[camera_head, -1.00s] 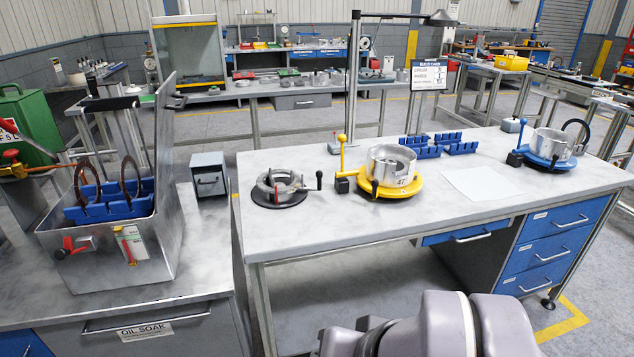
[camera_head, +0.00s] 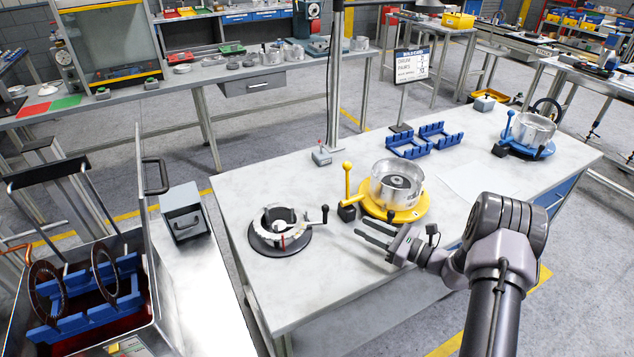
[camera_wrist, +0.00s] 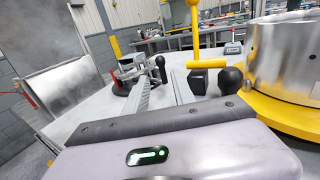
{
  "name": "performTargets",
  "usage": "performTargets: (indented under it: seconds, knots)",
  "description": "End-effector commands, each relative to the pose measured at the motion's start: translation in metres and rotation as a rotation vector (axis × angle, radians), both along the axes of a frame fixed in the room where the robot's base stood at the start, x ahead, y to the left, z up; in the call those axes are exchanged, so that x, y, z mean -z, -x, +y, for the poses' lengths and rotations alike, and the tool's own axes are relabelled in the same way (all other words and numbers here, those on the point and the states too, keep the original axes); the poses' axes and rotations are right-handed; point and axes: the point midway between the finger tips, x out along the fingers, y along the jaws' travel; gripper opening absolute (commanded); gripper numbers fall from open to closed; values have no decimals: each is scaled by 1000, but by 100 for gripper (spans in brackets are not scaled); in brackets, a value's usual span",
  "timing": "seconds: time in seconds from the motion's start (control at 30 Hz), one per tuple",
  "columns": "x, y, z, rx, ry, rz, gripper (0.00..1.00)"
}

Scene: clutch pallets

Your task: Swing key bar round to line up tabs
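A pale toothed ring (camera_head: 268,238) sits on a round black base (camera_head: 268,252) on the pale bench, with a red mark on its front. A bar with a black upright knob (camera_head: 325,214) sticks out on its right; I take this for the key bar. The knob also shows in the wrist view (camera_wrist: 161,64). My gripper (camera_head: 356,228) is open and empty, right of the knob and apart from it, fingers pointing left. In the wrist view the fingers (camera_wrist: 162,98) point toward the ring fixture. How the tabs line up is too small to tell.
A metal drum (camera_head: 397,183) stands on a yellow turntable (camera_head: 410,214) with a yellow-knobbed lever (camera_head: 347,180), close behind my gripper. Blue racks (camera_head: 408,146) and a blue-based drum fixture (camera_head: 530,135) stand farther back. An oil bin (camera_head: 150,290) with dark discs is at left.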

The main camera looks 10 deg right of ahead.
Motion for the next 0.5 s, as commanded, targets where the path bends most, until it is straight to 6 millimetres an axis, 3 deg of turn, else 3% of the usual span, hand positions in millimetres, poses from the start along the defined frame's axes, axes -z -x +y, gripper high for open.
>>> performTargets:
  seconds: [0.13,0.5]
  knots:
    - [5,-13,10,10,-9,0,31]
    - [6,-72,72,4,-7,1,31]
